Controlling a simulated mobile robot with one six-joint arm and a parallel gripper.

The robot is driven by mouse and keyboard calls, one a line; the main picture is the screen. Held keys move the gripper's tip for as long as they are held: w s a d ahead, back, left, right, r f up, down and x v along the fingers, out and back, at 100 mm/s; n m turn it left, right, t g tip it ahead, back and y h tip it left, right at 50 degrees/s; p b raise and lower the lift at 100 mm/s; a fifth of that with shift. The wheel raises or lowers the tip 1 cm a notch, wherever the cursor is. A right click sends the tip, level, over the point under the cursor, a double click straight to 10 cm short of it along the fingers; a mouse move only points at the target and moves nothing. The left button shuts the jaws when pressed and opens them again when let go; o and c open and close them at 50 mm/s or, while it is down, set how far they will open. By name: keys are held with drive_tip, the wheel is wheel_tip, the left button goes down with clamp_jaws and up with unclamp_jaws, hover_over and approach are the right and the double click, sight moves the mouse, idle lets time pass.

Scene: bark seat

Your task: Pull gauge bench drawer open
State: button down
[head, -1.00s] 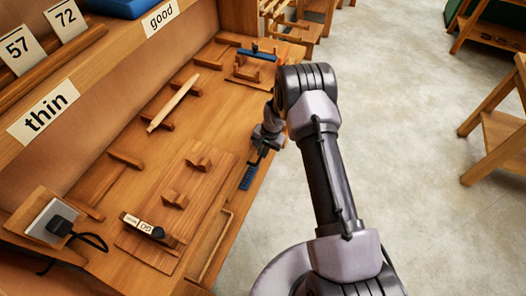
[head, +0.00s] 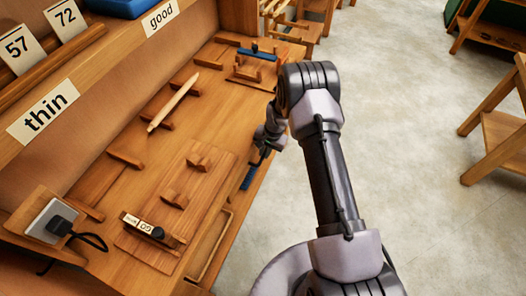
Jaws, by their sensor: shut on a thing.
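The gauge bench (head: 130,185) is a long wooden bench running along the left. Its drawer (head: 226,232) sticks out a little past the bench's front edge, and a narrow strip of its inside shows. My gripper (head: 262,154) is at the bench's front edge, beyond the near end of the drawer, pointing down. It is shut on the drawer handle, though fingertips and handle are mostly hidden. A blue piece (head: 248,178) shows just below my gripper; I cannot tell whether they touch.
The bench top carries a wooden fixture (head: 173,200), a pale tapered rod (head: 172,100) on rests and a black-plugged cable (head: 85,238). A labelled shelf (head: 75,85) stands behind. Clear floor (head: 410,130) lies to the right, with a wooden stand (head: 500,135) at the far right.

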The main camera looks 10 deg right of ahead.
drive_tip(key=s+d+b, duration=0.5)
drive_tip(key=s+d, duration=0.7)
drive_tip(key=d, duration=0.4)
drive_tip(key=shift+d, duration=0.3)
drive_tip(key=c, duration=1.7)
unclamp_jaws()
drive_tip(key=shift+r, duration=0.1)
drive_tip(key=d+r+p, duration=0.1)
drive_tip(key=r+p, duration=0.1)
drive_tip(key=r, duration=0.3)
drive_tip(key=s+d+r+p, duration=0.1)
drive_tip(key=r+p, duration=0.1)
drive_tip(key=r, duration=0.4)
drive_tip(key=s+r+p, duration=0.1)
drive_tip(key=r+p, duration=0.1)
drive_tip(key=r, duration=0.4)
drive_tip(key=shift+d, duration=0.4)
